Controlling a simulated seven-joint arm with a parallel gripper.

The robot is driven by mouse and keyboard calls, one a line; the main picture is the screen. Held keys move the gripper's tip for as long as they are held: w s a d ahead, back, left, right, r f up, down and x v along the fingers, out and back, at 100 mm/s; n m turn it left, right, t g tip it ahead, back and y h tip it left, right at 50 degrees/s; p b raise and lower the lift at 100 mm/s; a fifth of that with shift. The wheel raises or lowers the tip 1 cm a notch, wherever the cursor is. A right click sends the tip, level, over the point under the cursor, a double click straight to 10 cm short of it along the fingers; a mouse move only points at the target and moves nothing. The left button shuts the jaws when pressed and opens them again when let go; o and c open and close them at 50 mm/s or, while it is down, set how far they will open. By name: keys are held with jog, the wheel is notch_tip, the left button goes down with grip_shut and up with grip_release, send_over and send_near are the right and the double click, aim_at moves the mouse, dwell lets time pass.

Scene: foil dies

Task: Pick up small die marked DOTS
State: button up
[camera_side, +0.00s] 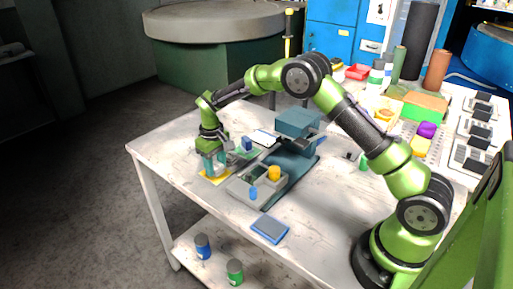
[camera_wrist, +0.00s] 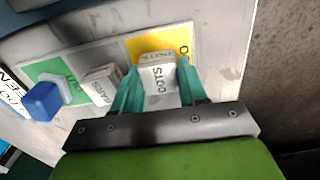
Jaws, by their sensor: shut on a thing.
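A small white die marked DOTS (camera_wrist: 158,82) stands between my gripper's two teal fingers in the wrist view, with its lettering facing the camera. My gripper (camera_wrist: 157,70) is shut on this die, one finger against each side. The die is over a yellow square (camera_wrist: 182,34) of a marked board, and I cannot tell whether it touches it. In the side view, my gripper (camera_side: 214,168) points down over the yellow patch (camera_side: 217,178) near the table's left edge. The fingers hide the die there.
In the wrist view, another white lettered die (camera_wrist: 101,86) stands left of my gripper. Beyond it are a white piece on a green square and a blue piece (camera_wrist: 42,101). In the side view, a grey tray (camera_side: 242,190) and a blue-grey press (camera_side: 297,125) stand to the right.

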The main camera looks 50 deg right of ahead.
jog(key=shift+c, duration=0.7)
